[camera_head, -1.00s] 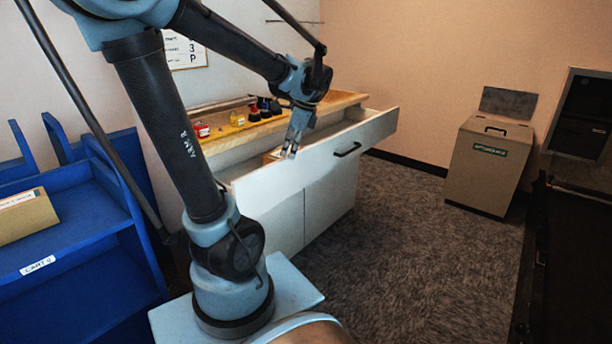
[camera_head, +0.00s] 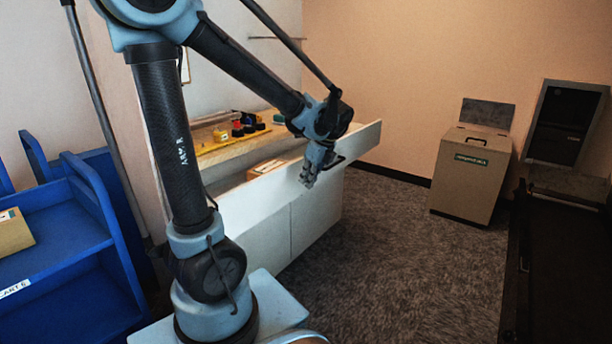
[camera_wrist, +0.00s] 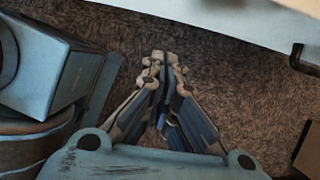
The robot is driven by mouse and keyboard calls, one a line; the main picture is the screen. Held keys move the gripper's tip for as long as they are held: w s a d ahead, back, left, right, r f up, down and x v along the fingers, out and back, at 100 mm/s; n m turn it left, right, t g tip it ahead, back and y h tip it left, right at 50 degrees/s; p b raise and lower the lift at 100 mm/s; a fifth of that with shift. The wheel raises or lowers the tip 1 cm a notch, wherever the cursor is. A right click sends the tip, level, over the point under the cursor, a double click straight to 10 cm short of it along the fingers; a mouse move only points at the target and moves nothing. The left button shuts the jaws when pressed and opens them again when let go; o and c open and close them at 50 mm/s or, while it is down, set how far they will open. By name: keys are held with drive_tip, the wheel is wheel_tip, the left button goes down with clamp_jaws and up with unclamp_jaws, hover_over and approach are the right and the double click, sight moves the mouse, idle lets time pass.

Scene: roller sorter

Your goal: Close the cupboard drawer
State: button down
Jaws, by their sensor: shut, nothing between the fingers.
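The cupboard (camera_head: 318,212) is white with a wooden top, against the wall. Its wide drawer (camera_head: 245,203) stands open, with the white front pulled out past the body. A cardboard box (camera_head: 266,167) shows inside the drawer. My gripper (camera_head: 307,181) is shut and empty, on the room side of the drawer front, pointing down. In the wrist view the gripper (camera_wrist: 158,62) is over bare carpet. The white drawer front (camera_wrist: 225,27) crosses the top there, apart from the fingertips, and its dark handle (camera_wrist: 300,60) is at the right. In the head view my wrist mostly hides the handle.
Bottles and small items (camera_head: 245,123) stand on the cupboard top. A blue cart (camera_head: 75,255) is at the left. A tan bin (camera_head: 470,172) stands by the far wall, and a dark machine (camera_head: 555,250) is at the right. Carpet between them is clear.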

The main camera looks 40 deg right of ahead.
sight(293, 188)
drive_tip(key=shift+w+a+f, duration=0.25)
drive_tip(key=shift+w+f, duration=0.7)
drive_tip(key=shift+w, duration=0.05)
drive_tip(key=shift+w+a+f, duration=0.25)
drive_tip(key=shift+w+f, duration=0.65)
drive_tip(key=shift+w, duration=0.15)
drive_tip(key=shift+w+a+f, duration=0.25)
drive_tip(key=shift+w+f, duration=0.7)
drive_tip(key=shift+w, duration=0.05)
drive_tip(key=shift+w, duration=0.1)
